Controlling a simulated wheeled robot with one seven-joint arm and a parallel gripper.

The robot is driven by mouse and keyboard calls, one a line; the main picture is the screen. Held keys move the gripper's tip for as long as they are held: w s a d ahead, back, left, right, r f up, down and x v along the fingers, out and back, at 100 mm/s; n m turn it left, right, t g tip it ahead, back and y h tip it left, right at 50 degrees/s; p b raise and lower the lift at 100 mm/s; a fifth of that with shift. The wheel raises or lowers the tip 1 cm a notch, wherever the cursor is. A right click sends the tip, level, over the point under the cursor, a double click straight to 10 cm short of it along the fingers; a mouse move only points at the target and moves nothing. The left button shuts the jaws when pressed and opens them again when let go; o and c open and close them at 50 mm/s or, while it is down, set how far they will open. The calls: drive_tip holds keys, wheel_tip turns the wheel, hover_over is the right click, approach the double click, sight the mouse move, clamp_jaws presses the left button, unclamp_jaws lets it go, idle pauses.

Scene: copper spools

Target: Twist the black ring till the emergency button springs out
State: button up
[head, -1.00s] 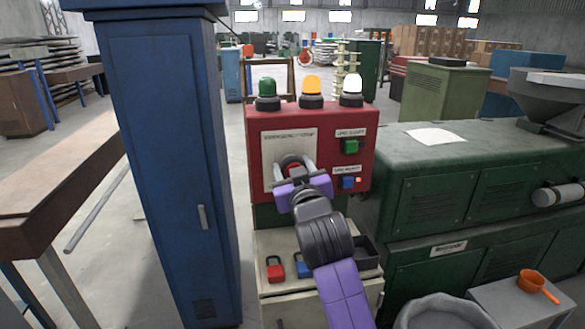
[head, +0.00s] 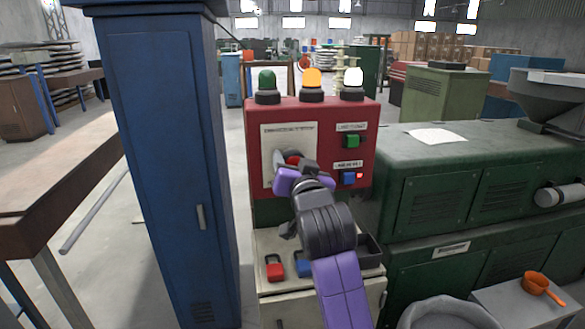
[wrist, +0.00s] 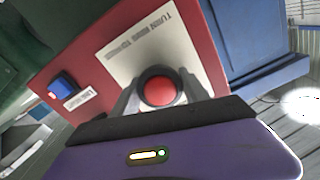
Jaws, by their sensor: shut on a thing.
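The red emergency button (head: 292,159) is on the white plate (head: 306,136) of the red control box, partly hidden by my gripper in the head view. The wrist view shows the round red button (wrist: 158,91) from the front, with a thin dark edge of the black ring (wrist: 160,70) around it. My gripper (wrist: 160,98) is shut on the black ring, with one grey finger on each side of the button. The plate looks tilted in the wrist view. How far the button stands out cannot be told.
The red box (head: 258,190) also bears a green button (head: 351,141), a blue button (head: 348,178) beside a small red light, and green, amber and white lamps on top. Padlocks (head: 274,268) lie on the ledge below. A blue cabinet (head: 165,150) stands close on the left.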

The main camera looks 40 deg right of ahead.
drive_tip(key=shift+m+b, duration=0.55)
drive_tip(key=shift+m, duration=0.55)
drive_tip(key=o, duration=1.4)
drive_tip(key=shift+c, duration=0.2)
drive_tip(key=b+v, duration=0.1)
drive_tip(key=v, duration=0.6)
drive_tip(key=shift+s+a+b, duration=0.2)
drive_tip(key=shift+s+b, duration=0.15)
